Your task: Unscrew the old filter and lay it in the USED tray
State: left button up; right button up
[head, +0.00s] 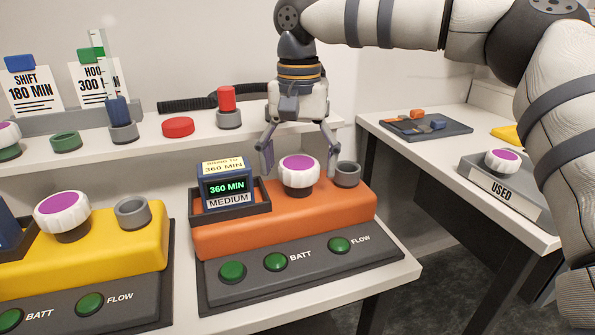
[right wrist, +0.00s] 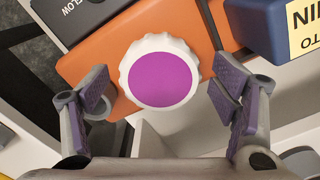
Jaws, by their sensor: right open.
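A white ribbed filter with a purple top (head: 299,174) sits upright on the orange unit (head: 225,238), between a display and an empty grey socket. The right wrist view shows this filter (right wrist: 160,78) from above. My right gripper (head: 297,155) is open, its fingers on either side of the filter, apart from it. A similar filter (head: 62,213) stands on the yellow unit (head: 140,250). The grey USED tray (head: 525,208) is on the right table and holds a purple-topped filter (head: 502,160). My left gripper is not in view.
The display (head: 228,188) reads 360 MIN, MEDIUM. Grey ring sockets (head: 347,174) stand beside the filters. The back shelf (head: 110,148) carries red, blue and green caps. A dark tray (head: 425,128) with small parts lies on the right table (head: 400,150). A gap separates the bench from that table.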

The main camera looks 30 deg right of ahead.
jog(key=shift+f, duration=0.5)
